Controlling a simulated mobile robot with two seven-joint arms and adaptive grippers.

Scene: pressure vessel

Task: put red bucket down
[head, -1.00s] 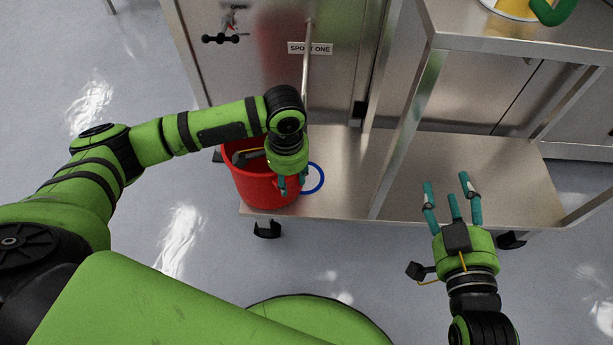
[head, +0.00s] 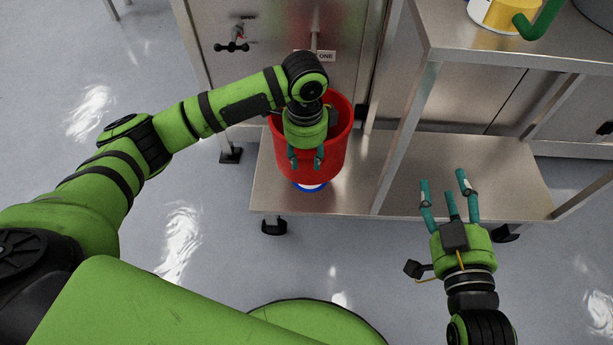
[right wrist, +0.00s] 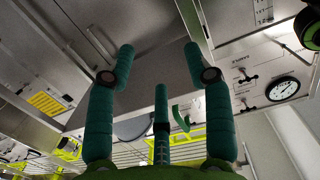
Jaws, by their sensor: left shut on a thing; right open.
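The red bucket (head: 336,160) is in the head view, over the left part of the steel cart's lower shelf (head: 275,190). My left gripper (head: 306,162) is shut on the bucket at its near side and hides part of it. A blue and white round thing (head: 310,186) shows just below the bucket, mostly covered by it. I cannot tell whether the bucket's base touches the shelf. My right gripper (head: 450,195) is open and empty, in front of the shelf's right part; its fingers also show in the right wrist view (right wrist: 160,75).
Cart posts (head: 408,135) rise beside the bucket, and the cart's top (head: 500,45) holds a yellow container (head: 503,14) and a green handle (head: 540,20). A steel cabinet (head: 270,25) stands behind. The right part of the lower shelf (head: 480,170) is clear.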

